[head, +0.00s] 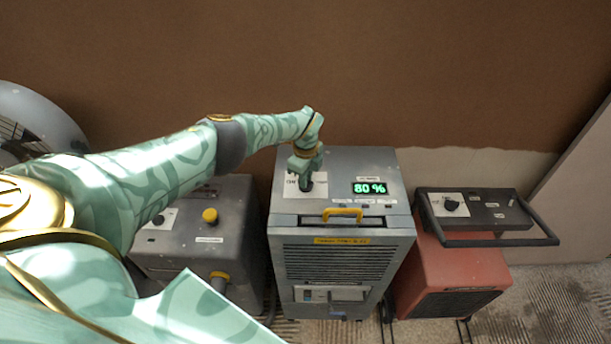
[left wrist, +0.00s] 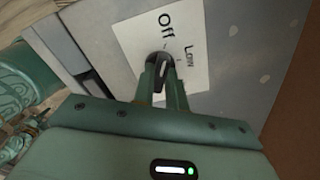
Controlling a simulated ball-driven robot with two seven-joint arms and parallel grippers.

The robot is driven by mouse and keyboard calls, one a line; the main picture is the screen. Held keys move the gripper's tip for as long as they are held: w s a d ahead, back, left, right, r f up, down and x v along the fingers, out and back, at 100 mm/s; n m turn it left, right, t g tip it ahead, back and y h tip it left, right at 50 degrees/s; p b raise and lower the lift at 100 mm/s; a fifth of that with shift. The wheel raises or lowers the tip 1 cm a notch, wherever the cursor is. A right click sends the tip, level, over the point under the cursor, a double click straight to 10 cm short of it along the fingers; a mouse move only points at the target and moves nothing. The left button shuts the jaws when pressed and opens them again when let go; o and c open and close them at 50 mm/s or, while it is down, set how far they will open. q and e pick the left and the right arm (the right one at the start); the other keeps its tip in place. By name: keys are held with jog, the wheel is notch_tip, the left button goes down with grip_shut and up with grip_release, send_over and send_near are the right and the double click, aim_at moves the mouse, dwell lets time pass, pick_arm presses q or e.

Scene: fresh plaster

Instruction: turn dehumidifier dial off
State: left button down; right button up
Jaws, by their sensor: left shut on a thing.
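The grey dehumidifier (head: 300,222) stands in the middle of the head view, with a green display (head: 369,188) reading 80 %. Its black dial (left wrist: 158,66) sits on a white label plate (left wrist: 195,35). The words Off and Low show on the plate in the left wrist view. My left gripper (head: 306,184) reaches down onto the dial from above. In the left wrist view its two fingers (left wrist: 162,80) are shut on the dial and hide part of it. I cannot tell exactly which mark the dial points at. My right gripper is in neither view.
A grey machine with a yellow knob (head: 210,215) stands to the left, partly behind my arm. A red machine (head: 452,275) with a black handle bar (head: 500,241) stands to the right. A yellow handle (head: 342,213) is on the dehumidifier's front edge. A brown wall (head: 420,70) rises behind.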

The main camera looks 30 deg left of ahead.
pick_arm(q)
jog(key=shift+w+r, duration=0.1)
dwell(0.3)
jog(key=c, duration=1.4)
grip_release()
jog(key=shift+c, duration=0.2)
notch_tip(320, 180, up, 8)
jog(key=p, duration=0.4)
jog(key=shift+p, duration=0.4)
notch_tip(320, 180, up, 8)
jog(key=p, duration=0.1)
jog(key=shift+r, duration=0.1)
